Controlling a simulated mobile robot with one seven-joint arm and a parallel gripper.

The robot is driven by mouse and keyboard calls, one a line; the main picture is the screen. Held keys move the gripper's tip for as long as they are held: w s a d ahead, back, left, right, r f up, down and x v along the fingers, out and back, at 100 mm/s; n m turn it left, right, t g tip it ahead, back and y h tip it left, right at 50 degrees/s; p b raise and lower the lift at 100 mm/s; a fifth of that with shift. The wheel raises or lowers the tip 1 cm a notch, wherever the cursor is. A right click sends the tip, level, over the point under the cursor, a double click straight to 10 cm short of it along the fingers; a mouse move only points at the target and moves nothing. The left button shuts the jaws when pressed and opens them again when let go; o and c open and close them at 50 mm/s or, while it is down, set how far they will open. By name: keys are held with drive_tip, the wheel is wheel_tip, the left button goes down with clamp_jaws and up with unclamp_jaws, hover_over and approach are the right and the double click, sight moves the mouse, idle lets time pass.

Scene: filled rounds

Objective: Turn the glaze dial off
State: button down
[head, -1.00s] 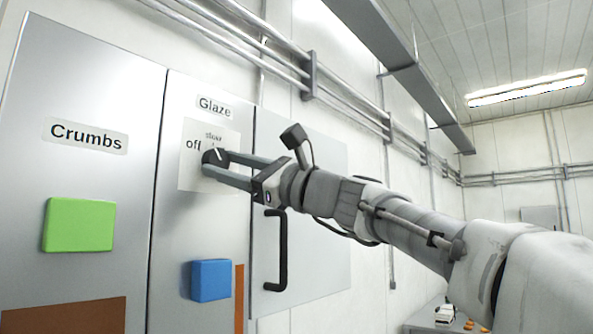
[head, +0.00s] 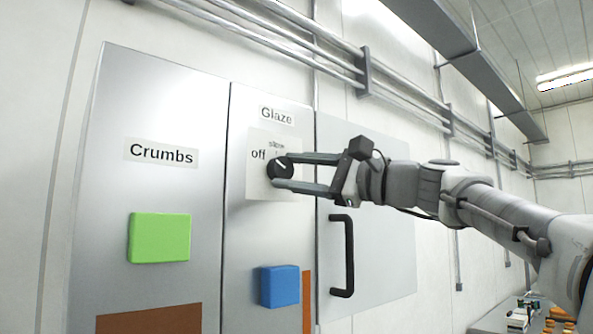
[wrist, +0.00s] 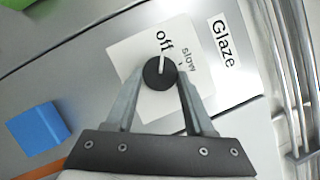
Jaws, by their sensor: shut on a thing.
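The glaze dial (head: 279,168) is a round black knob with a white pointer line, on a pale plate (head: 256,190) under the "Glaze" label (head: 277,115). The plate carries the words "off" and "slow"; any other marks are hidden. In the wrist view the dial (wrist: 159,74) has its pointer towards "off". In the head view the line leans up and left, also towards "off". My gripper (head: 283,171) reaches in from the right and is shut on the dial, one finger on each side. In the wrist view my gripper (wrist: 161,80) has its fingertips against the knob.
A blue block-like button (head: 279,286) sits below the dial. Left of it is the "Crumbs" panel (head: 164,153) with a green button (head: 160,238). A black handle (head: 342,256) stands out below my gripper. Pipes (head: 300,48) run along the wall above.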

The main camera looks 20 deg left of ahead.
drive_tip(key=shift+c, duration=1.3)
unclamp_jaws()
drive_tip(key=shift+d+f+b, duration=0.15)
drive_tip(key=shift+d+b, duration=0.15)
drive_tip(key=shift+d, duration=0.15)
drive_tip(key=b+v, duration=0.4)
drive_tip(key=v, duration=1.2)
drive_tip(key=shift+s+d+b, duration=0.2)
drive_tip(key=shift+d+b, duration=0.05)
drive_tip(key=shift+b, duration=0.15)
drive_tip(key=shift+a, duration=0.1)
